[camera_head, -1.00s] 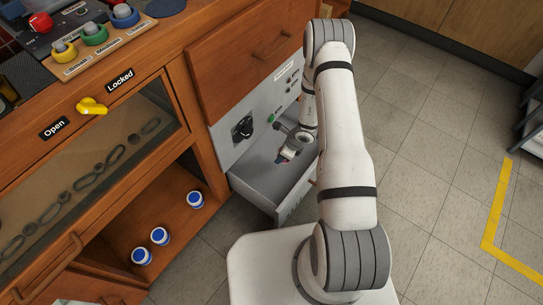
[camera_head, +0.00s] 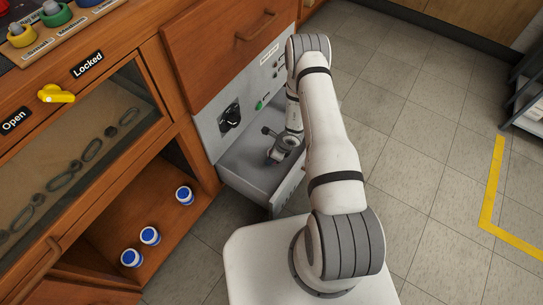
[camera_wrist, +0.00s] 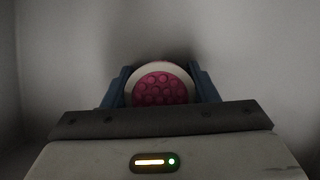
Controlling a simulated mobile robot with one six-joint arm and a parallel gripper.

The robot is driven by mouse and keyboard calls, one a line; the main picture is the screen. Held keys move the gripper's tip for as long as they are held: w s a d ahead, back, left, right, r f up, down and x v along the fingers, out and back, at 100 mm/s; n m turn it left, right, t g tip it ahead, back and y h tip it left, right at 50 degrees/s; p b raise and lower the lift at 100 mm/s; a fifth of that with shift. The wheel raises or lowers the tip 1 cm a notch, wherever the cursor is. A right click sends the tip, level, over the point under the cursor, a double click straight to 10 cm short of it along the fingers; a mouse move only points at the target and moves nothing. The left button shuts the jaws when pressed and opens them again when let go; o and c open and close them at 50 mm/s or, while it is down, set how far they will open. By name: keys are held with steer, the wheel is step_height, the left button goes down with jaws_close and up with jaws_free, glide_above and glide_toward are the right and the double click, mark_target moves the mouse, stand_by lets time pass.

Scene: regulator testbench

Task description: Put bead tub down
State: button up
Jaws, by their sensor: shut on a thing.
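The bead tub (camera_wrist: 160,88), round with a pale rim and dark pink beads showing at its top, sits between the two blue fingers of my gripper (camera_wrist: 161,74) in the wrist view. My gripper is shut on it. In the head view my gripper (camera_head: 275,157) reaches down inside the open grey drawer (camera_head: 238,172). The tub is hidden there, and I cannot tell whether it touches the drawer floor. Plain grey surfaces surround it in the wrist view.
Several white tubs with blue lids, one of them (camera_head: 184,196) nearest the drawer, stand on the open wooden shelf at left. The grey panel with a black knob (camera_head: 230,118) rises behind the drawer. A yellow latch (camera_head: 56,94) sits between Open and Locked labels.

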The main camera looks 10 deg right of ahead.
steer(key=shift+f, duration=0.15)
steer(key=o, duration=1)
